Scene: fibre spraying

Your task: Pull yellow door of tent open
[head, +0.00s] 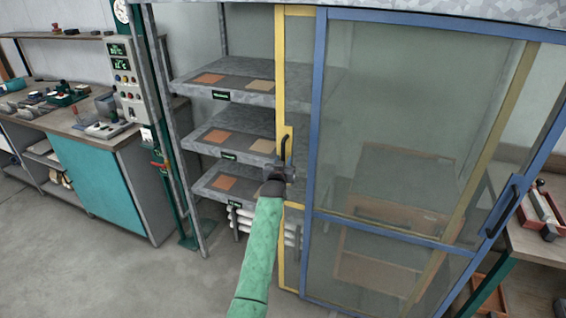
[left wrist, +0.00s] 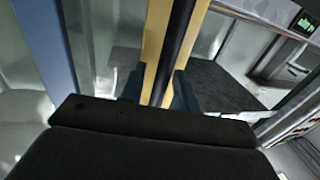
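The tent's yellow door frame (head: 281,80) stands upright in the middle of the head view, with a dark vertical handle (head: 284,146) on it. My left gripper (head: 281,172) is at the lower part of this handle. In the left wrist view the black handle (left wrist: 178,45) runs down between my two fingers (left wrist: 160,92), with the yellow frame (left wrist: 155,40) behind it. The fingers stand apart, with a gap beside the handle. The finger contact is partly hidden by the gripper body. My right gripper is not in view.
A blue-framed clear panel (head: 317,110) with its own dark handle (head: 505,205) is right of the yellow frame. Grey shelves (head: 222,138) with orange and tan squares show to the left. A workbench (head: 75,120) stands far left; the grey floor (head: 130,275) before it is clear.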

